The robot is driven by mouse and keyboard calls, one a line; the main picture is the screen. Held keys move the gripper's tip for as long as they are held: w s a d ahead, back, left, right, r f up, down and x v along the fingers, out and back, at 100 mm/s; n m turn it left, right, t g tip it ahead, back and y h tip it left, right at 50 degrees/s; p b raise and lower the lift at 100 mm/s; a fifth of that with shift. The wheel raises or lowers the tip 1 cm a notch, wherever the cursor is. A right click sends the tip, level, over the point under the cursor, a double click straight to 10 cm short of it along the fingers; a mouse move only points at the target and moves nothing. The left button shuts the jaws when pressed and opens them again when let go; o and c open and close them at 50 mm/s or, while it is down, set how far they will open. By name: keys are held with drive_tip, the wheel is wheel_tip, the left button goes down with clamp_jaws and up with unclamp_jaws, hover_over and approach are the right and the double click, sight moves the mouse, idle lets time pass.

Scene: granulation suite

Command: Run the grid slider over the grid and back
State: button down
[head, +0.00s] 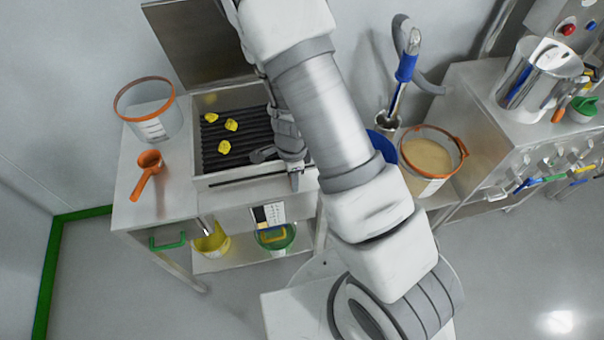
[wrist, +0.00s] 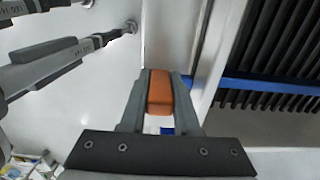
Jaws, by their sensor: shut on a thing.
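The grid (head: 262,125) is a set of dark bars in a steel box on the bench; it also shows at the right of the wrist view (wrist: 287,45). Several yellow lumps (head: 231,125) lie on its left part. The grid slider shows in the wrist view as a blue bar (wrist: 270,85) across the bars, with an orange grip block (wrist: 160,92). My gripper (wrist: 160,75) is shut on the orange block, beside the box edge. In the head view my gripper (head: 294,178) is at the box's right front, and my arm hides the slider and the right of the grid.
A raised steel lid (head: 195,40) stands behind the box. A clear orange-rimmed tub (head: 150,112) and an orange scoop (head: 148,172) are left on the bench. A tub of tan powder (head: 427,157) and a blue-handled tool (head: 406,68) stand right of my arm.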

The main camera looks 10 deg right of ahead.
sight(216, 200)
drive_tip(key=shift+w+a+p, duration=0.1)
drive_tip(key=shift+a+p, duration=1.9)
drive_tip(key=shift+a, duration=2.45)
drive_tip(key=shift+r, duration=0.1)
drive_tip(key=shift+a+r+p, duration=0.1)
drive_tip(key=shift+a+p, duration=0.35)
drive_tip(key=shift+a, duration=0.2)
drive_tip(key=shift+a+p, duration=1.6)
drive_tip(key=shift+a, duration=1.45)
drive_tip(key=shift+a+p, duration=0.8)
drive_tip(key=shift+a, duration=1.5)
